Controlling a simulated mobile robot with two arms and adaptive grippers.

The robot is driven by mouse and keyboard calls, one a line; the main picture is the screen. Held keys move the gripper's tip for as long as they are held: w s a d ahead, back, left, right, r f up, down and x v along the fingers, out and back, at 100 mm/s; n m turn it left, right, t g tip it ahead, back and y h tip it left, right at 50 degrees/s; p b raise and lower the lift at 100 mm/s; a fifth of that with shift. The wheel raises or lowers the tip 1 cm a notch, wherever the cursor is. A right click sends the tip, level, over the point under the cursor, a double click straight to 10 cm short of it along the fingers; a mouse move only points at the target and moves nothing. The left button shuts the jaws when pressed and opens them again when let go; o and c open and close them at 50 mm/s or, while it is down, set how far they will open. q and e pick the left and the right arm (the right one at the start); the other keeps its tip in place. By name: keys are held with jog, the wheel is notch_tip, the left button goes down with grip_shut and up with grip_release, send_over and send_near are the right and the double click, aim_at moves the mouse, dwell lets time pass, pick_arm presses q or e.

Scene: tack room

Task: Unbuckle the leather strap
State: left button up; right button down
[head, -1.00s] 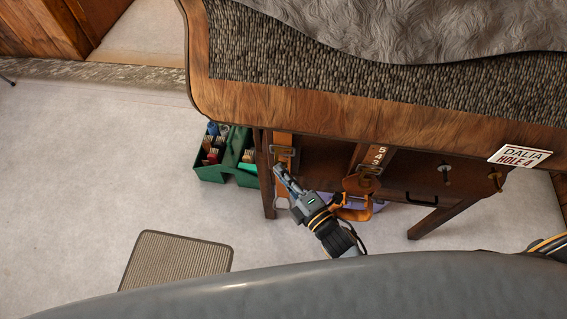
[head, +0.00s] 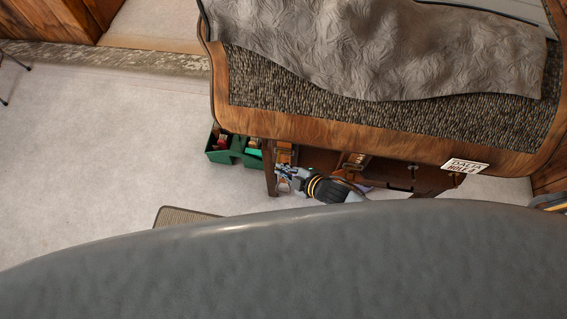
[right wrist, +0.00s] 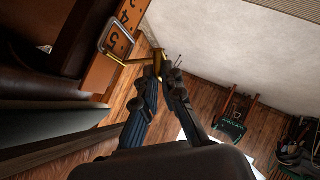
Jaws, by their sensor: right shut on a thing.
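The brown leather strap (right wrist: 103,72) hangs at the left end of the wooden stand; its numbered holes show in the right wrist view. A grey metal buckle frame (right wrist: 101,42) sits around it, and a thin brass prong (right wrist: 135,62) sticks out from the frame. My right gripper (right wrist: 160,68) is shut on the prong's outer end, with the fingers beside the strap. In the head view, my right gripper (head: 283,172) is at the buckle, just below the stand's edge, and partly covers the strap (head: 284,148). My left gripper is not in view.
The wooden stand (head: 300,127) with a grey fleece (head: 400,55) overhangs the strap. A green tote (head: 221,156) stands on the floor left of it. A second strap (head: 352,162) hangs to the right. Pale floor (head: 110,150) at left is clear.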

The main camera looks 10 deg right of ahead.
jog(key=shift+w+d+r+m+g+p, duration=0.15)
jog(key=shift+w+r+m+g+p, duration=0.15)
jog(key=shift+r+g, duration=0.25)
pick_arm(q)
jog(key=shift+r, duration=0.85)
pick_arm(e)
jog(key=shift+w+r+m+g, duration=0.1)
jog(key=shift+r+m+g, duration=0.4)
jog(key=shift+g, duration=0.35)
jog(key=shift+r, duration=0.1)
jog(key=c, duration=1.5)
grip_release()
jog(key=v, duration=1.2)
jog(key=shift+d, duration=0.15)
